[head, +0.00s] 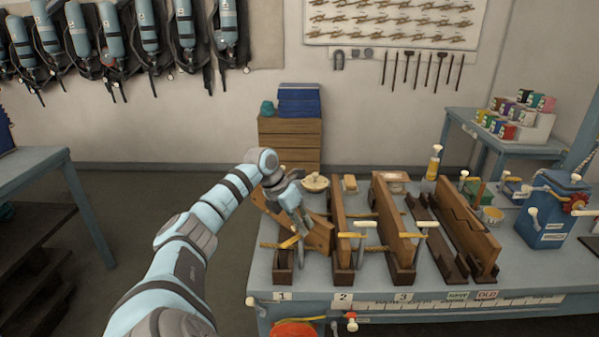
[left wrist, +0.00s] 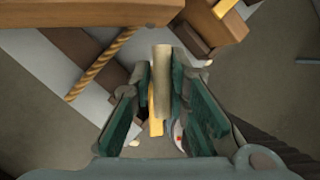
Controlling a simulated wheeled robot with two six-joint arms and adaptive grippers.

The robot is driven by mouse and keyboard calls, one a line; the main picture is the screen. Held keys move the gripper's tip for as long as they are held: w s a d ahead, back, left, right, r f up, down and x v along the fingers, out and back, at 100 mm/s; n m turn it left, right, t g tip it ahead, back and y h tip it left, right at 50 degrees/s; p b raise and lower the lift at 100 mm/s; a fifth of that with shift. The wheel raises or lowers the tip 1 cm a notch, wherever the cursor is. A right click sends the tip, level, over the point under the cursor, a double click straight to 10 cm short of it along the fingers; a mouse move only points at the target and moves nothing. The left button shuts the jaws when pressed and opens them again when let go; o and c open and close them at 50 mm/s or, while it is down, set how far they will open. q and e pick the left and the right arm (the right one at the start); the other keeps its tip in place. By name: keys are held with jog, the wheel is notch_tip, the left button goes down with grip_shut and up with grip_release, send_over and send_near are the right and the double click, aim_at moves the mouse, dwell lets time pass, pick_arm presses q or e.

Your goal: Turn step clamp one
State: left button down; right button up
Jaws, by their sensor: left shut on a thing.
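Step clamp one stands at the bench's front left, behind the label 1 (head: 282,296). Its dark wooden base (head: 283,270) is upright, and its wooden board (head: 318,238) leans over to the left. My left gripper (head: 301,230) reaches down onto the clamp from the left and hides part of it. In the left wrist view my left gripper (left wrist: 160,92) is shut on the clamp's pale handle (left wrist: 162,65), which stands between the two green-padded jaws. A yellow bar (left wrist: 155,122) shows just below it. My right gripper is not in view.
Clamps with upright boards stand close on the right, behind labels 2 (head: 343,297) and 3 (head: 404,297). A twisted rope (left wrist: 100,65) runs close to the left jaw. A blue box (head: 553,212) stands at the far right.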

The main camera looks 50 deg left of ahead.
pick_arm(q)
jog(key=shift+d+f, duration=0.2)
jog(key=c, duration=1.8)
grip_release()
jog(key=shift+o, duration=1)
jog(key=shift+w, duration=0.15)
jog(key=v, duration=1.2)
